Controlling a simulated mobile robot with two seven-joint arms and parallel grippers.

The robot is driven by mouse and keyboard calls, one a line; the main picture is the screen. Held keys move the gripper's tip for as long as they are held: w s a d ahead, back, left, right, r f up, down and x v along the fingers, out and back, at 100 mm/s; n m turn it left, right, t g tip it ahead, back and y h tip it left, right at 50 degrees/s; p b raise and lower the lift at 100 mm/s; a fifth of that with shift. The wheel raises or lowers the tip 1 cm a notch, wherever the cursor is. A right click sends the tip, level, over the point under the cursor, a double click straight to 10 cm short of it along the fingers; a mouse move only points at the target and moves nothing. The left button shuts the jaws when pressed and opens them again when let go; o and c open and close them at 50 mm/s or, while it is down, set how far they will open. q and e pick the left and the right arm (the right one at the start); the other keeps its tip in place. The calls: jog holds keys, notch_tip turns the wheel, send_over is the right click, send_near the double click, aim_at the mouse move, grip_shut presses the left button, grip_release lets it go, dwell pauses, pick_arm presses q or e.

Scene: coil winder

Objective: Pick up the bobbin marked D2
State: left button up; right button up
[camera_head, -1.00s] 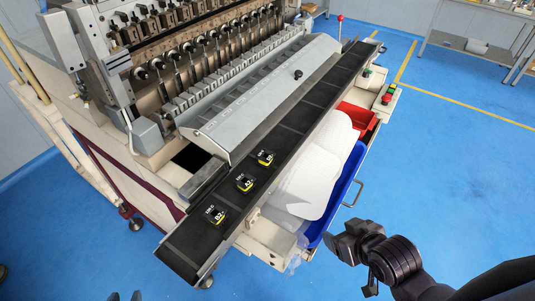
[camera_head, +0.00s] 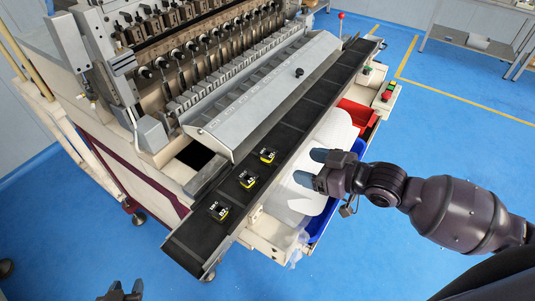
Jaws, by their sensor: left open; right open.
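Three small black bobbins with yellow edges and white labels lie in a row on the black belt-like tray (camera_head: 193,240): a near one (camera_head: 219,211), a middle one (camera_head: 247,179) and a far one (camera_head: 267,156). The labels are too small to read for sure; the near one may read D2. My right gripper (camera_head: 309,167) is open and empty. In the picture it lies right of the far bobbin, over the white sheet and blue bin beside the tray. My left gripper (camera_head: 123,289) is at the bottom left edge, open and empty, apart from the bobbins.
The coil winder's sloped grey cover (camera_head: 265,95) and row of spindles stand behind the tray. A red bin (camera_head: 360,115), a blue bin (camera_head: 358,147) and a white sheet (camera_head: 335,130) lie along its right side. The tray's far part is bare. A control box (camera_head: 386,95) stands at its far end.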

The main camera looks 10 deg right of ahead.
aim_at(265, 153)
jog(key=x, duration=1)
jog(key=shift+w+r, duration=0.15)
jog(key=shift+r, duration=0.1)
jog(key=shift+w+a+f, duration=0.1)
jog(key=shift+w+a, duration=0.15)
pick_arm(q)
jog(key=shift+s, duration=0.1)
